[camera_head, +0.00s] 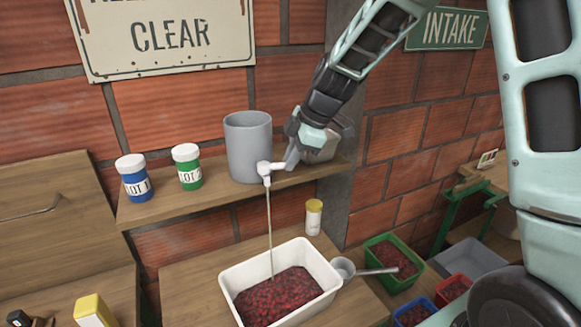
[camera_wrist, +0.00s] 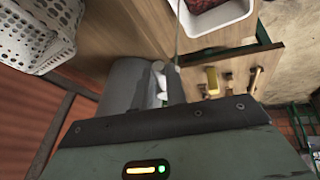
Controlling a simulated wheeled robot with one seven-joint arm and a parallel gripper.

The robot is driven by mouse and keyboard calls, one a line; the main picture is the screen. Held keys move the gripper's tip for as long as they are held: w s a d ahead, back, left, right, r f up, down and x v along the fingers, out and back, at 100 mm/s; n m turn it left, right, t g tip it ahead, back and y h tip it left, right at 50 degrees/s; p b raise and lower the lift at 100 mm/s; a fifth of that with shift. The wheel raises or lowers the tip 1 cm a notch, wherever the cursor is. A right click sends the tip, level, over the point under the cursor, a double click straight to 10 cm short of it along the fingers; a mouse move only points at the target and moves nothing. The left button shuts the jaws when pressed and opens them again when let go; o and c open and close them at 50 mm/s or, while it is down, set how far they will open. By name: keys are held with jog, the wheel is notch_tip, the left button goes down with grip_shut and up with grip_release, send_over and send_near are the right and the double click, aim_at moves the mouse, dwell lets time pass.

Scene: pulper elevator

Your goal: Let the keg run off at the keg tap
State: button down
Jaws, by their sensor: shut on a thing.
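The grey keg (camera_head: 248,148) stands upright on the wooden shelf, with the white keg tap (camera_head: 266,169) low on its right front. My gripper (camera_head: 291,155) is at the tap's right side, shut on the tap lever; its fingers partly hide the lever. A thin pale stream (camera_head: 269,225) runs from the spout down into a white tub (camera_head: 323,272) holding dark red fruit. In the wrist view the keg (camera_wrist: 125,88), the white tap (camera_wrist: 160,82) and the tub's rim (camera_wrist: 222,25) show beyond my gripper.
Blue (camera_head: 133,178) and green (camera_head: 187,167) jars stand left of the keg. A yellow-capped bottle (camera_head: 313,217) and a grey ladle (camera_head: 345,268) are by the tub. Crates of fruit (camera_head: 393,258) lie lower right. A white basket (camera_wrist: 40,35) shows in the wrist view.

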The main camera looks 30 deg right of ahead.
jog(key=shift+s+a+m+t+b, duration=0.15)
jog(key=shift+s+m+t+b, duration=0.2)
jog(key=shift+m+b, duration=0.2)
jog(key=shift+h, duration=0.3)
jog(key=c, duration=1.4)
grip_release()
jog(key=b+v, duration=0.4)
jog(key=v, duration=1.3)
jog(key=shift+r, duration=0.2)
